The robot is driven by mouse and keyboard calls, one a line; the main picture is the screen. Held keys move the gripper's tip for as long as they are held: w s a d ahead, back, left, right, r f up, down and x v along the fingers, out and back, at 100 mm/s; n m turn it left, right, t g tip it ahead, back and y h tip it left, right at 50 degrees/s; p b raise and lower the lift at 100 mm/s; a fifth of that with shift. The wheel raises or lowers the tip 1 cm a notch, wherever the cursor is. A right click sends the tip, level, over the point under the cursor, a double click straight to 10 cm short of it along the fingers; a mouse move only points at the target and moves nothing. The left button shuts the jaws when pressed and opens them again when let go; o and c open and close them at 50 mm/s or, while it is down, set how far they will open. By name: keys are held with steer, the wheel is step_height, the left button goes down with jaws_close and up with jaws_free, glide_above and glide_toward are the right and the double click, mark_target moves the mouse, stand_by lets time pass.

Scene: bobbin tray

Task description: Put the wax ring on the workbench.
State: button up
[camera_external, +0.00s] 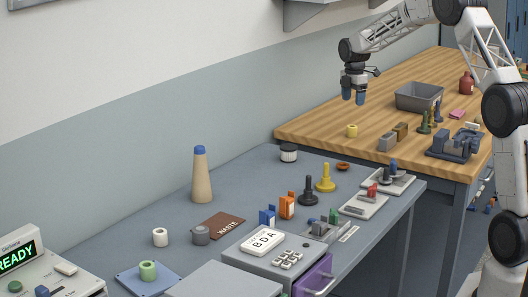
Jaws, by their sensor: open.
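A short pale-yellow ring (352,131), which looks like the wax ring, stands on the wooden-topped workbench (385,88) near its front left edge. My gripper (354,97) points down with its blue fingertips apart. It appears in the air above the workbench, higher than the yellow ring, and holds nothing that I can see. A white ring (160,237) and a green ring (148,270) on a blue pad stand on the grey table at the lower left.
A grey bin (418,97), a red bottle (466,83) and several small blocks and pegs stand on the workbench. The grey table (120,240) carries a tan cone (202,175), a yellow peg (326,179), a black peg (308,191) and a brown WASTE mat (222,226).

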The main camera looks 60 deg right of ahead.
steer(key=s+a+r+m, duration=0.2)
steer(key=s+a+r, duration=0.35)
steer(key=a, duration=0.45)
steer(key=s+a+r+m+t, duration=0.15)
steer(key=s+a+r, duration=0.35)
steer(key=a, duration=0.5)
steer(key=s+a+r+m, duration=0.35)
steer(key=s+a, duration=0.25)
steer(key=a, duration=0.4)
steer(key=s+a+f+m, duration=0.1)
steer(key=s+a+m, duration=0.1)
steer(key=s+a, duration=0.4)
steer(key=s+a+f+m, duration=0.1)
steer(key=s+a, duration=0.6)
steer(key=s, duration=0.8)
steer(key=s+a+f+m+t, duration=0.1)
steer(key=s+a+m, duration=0.2)
steer(key=s+a, duration=0.3)
steer(key=s, duration=0.5)
steer(key=shift+a+f+m, duration=0.25)
steer(key=shift+m, duration=0.15)
